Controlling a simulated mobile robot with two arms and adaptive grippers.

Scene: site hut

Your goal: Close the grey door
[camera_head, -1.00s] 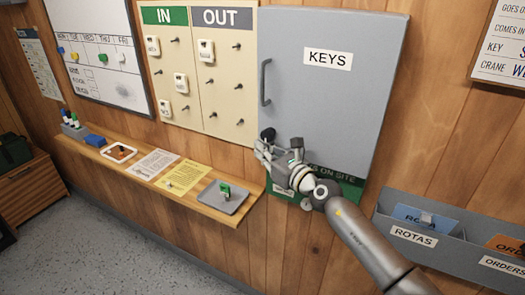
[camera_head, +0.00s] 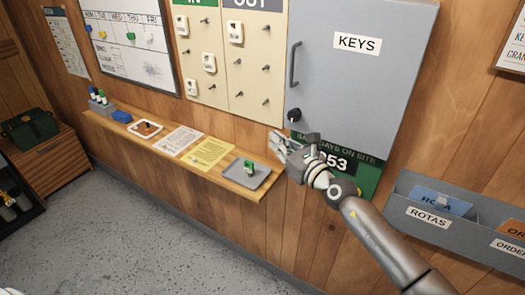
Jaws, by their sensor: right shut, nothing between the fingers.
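My right gripper (camera_head: 278,147) is shut and empty, just below the door's lower left corner and apart from the knob. It covers part of the green days-on-site sign (camera_head: 365,172). My left gripper is not in view.
A wooden shelf (camera_head: 225,172) runs below and left, holding a grey tray (camera_head: 262,181) with a green-tagged item, papers and pens. A key board (camera_head: 240,90) hangs left of the door. A grey wall rack (camera_head: 400,205) is at lower right. The floor is clear.

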